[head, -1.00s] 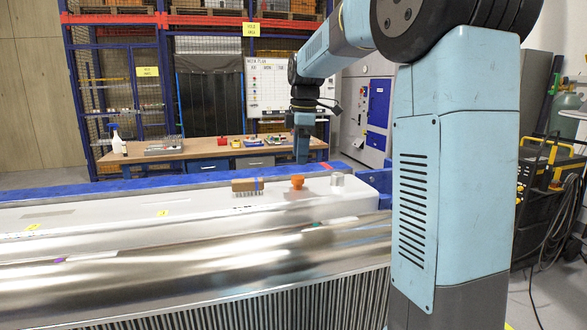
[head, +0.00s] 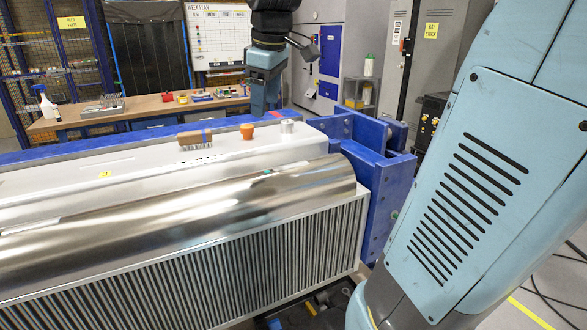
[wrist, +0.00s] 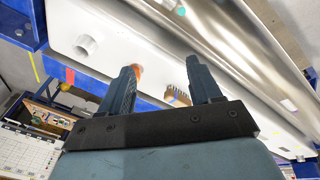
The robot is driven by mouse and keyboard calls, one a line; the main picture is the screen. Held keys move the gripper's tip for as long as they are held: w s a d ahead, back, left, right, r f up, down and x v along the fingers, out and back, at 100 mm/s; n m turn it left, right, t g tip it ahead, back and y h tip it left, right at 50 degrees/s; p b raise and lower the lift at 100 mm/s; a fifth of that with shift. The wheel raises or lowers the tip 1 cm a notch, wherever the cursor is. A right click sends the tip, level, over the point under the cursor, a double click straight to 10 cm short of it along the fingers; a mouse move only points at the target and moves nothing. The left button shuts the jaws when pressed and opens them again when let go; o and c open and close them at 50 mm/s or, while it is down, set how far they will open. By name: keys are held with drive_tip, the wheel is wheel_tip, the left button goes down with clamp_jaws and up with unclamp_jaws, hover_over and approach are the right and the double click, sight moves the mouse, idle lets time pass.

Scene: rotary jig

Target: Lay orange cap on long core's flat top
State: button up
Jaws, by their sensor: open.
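The orange cap (head: 247,131) sits on the white flat strip along the far side of the long core (head: 150,208). The core has a shiny rounded metal flank and a finned front. In the head view my gripper (head: 265,108) hangs pointing down, beyond and slightly right of the cap; its fingertips are hard to make out there. In the wrist view my gripper (wrist: 163,72) is open with nothing between its fingers. The cap (wrist: 138,69) shows there just past the left finger, which partly hides it.
A wooden-backed brush (head: 195,138) lies left of the cap, and a small silver cylinder (head: 287,126) stands to its right. A blue jig frame (head: 380,190) closes off the core's right end. A workbench (head: 140,105) with tools stands behind. The white strip left of the brush is mostly clear.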

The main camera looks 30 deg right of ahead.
drive_tip(key=s+f+m+t, duration=0.1)
drive_tip(key=s+f+m, duration=0.3)
drive_tip(key=s, duration=0.4)
drive_tip(key=s+a+f+m+t, duration=0.1)
drive_tip(key=s+f+m, duration=0.3)
drive_tip(key=s+f, duration=0.2)
drive_tip(key=shift+s+a+m+t, duration=0.15)
drive_tip(key=shift+s+m+t, duration=0.2)
drive_tip(key=shift+s, duration=0.5)
